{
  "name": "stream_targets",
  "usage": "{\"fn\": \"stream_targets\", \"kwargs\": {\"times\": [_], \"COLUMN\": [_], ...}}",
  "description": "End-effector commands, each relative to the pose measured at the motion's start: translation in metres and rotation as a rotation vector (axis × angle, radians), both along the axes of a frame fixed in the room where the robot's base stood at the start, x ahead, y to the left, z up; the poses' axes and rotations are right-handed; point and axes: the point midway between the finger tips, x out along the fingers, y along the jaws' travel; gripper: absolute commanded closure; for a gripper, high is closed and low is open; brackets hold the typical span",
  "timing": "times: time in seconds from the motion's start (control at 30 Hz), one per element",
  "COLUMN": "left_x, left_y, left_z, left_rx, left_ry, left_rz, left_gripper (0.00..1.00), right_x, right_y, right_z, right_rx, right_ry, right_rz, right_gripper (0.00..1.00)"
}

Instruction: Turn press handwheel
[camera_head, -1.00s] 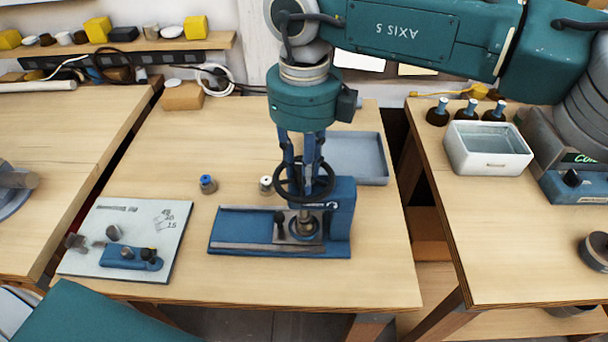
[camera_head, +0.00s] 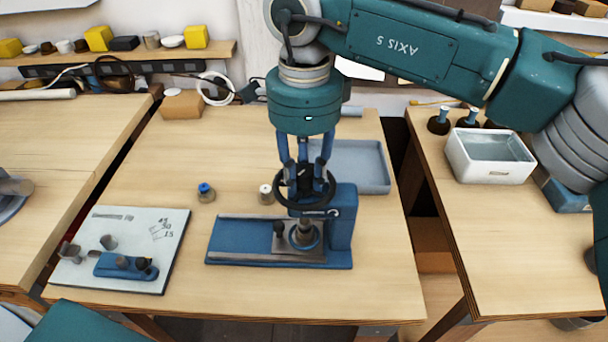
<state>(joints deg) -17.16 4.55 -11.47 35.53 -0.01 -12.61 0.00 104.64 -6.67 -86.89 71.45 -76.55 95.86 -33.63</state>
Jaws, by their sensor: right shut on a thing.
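The blue press (camera_head: 342,222) stands on the middle table, with a flat blue base reaching left. Its black handwheel (camera_head: 327,201) lies level on top, above the metal spindle. My right gripper (camera_head: 305,182) comes straight down from above, and its blue fingers are shut on the handwheel. The fingers partly hide the wheel's far rim and hub. My left gripper is not in view; a teal part of my own body shows at the bottom left.
A blue-capped part (camera_head: 206,192) and a white-capped part (camera_head: 266,194) stand left of the press. A grey tray (camera_head: 376,184) lies behind it. A white sheet (camera_head: 170,225) with a blue fixture (camera_head: 118,265) lies front left. A white bin (camera_head: 488,168) stands on the right table.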

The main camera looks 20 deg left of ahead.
Motion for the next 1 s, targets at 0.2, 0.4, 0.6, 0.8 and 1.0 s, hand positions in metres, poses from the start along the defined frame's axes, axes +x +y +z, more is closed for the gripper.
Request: {"fn": "stream_targets", "kwargs": {"times": [0.2, 0.4, 0.6, 0.8, 1.0], "left_x": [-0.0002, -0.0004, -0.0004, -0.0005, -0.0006], "left_y": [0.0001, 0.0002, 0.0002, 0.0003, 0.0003], "left_z": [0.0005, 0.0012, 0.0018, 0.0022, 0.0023], "left_rx": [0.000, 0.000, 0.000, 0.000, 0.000], "left_ry": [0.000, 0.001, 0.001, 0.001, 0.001], "left_rz": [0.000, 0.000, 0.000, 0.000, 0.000], "left_gripper": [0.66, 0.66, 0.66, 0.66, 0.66], "right_x": [0.0012, 0.0014, 0.0019, 0.0020, 0.0021], "right_y": [-0.0003, -0.0002, -0.0003, -0.0003, -0.0002], "right_z": [0.0009, 0.0015, 0.0016, 0.0015, 0.0016], "right_rx": [0.001, 0.002, 0.000, 0.000, 0.000], "right_ry": [-0.002, -0.002, -0.003, -0.003, -0.004], "right_rz": [0.200, 0.360, 0.478, 0.547, 0.575], "right_gripper": [1.00, 1.00, 1.00, 1.00, 1.00]}}
